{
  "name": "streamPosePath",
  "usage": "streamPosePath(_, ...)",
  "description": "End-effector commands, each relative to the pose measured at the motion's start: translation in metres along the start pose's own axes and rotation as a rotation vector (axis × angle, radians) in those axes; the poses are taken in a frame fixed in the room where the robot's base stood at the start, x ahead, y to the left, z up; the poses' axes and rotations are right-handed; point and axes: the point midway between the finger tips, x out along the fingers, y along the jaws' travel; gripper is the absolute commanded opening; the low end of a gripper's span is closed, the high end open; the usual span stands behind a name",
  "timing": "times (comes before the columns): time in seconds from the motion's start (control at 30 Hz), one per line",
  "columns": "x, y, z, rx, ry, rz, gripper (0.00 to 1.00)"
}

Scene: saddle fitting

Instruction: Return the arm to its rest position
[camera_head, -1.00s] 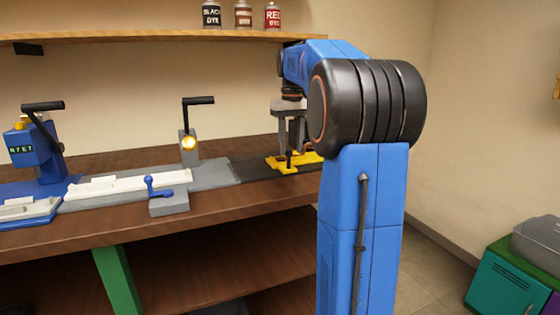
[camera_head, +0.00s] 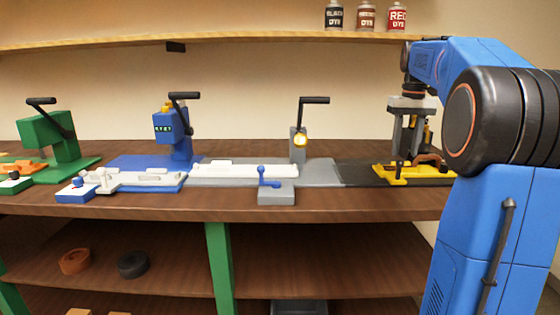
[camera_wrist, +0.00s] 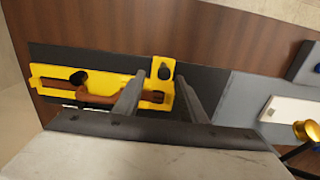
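My gripper (camera_head: 407,156) points down over the yellow fixture (camera_head: 398,177) at the right end of the bench. In the wrist view its two grey fingers (camera_wrist: 158,82) stand apart, with nothing held between them. The yellow fixture (camera_wrist: 50,72) lies beyond the fingertips, with a brown strap-like piece (camera_wrist: 98,93) on it and a black knob. The brown piece also shows in the head view (camera_head: 430,158). My blue arm is bent, with its elbow at the right. The exact gap between fingertips and fixture is hard to tell.
Left along the bench (camera_head: 330,205) stand a grey station (camera_head: 322,172) with a lever, a blue press (camera_head: 172,140) and a green press (camera_head: 50,140). Dye cans (camera_head: 366,17) sit on the upper shelf (camera_head: 230,36). Rolls (camera_head: 133,264) lie on the lower shelf.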

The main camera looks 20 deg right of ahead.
Motion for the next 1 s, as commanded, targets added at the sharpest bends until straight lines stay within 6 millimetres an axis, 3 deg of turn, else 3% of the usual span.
streamPosePath(0.17, 0.001, -0.012, 0.008, -0.009, 0.012, 0.003, 0.38)
streamPosePath(0.37, 0.01, -0.052, 0.042, -0.043, 0.056, 0.012, 0.38)
streamPosePath(0.7, 0.049, -0.127, 0.128, -0.115, 0.16, 0.017, 0.38)
streamPosePath(1.0, 0.104, -0.172, 0.21, -0.179, 0.255, 0.004, 0.38)
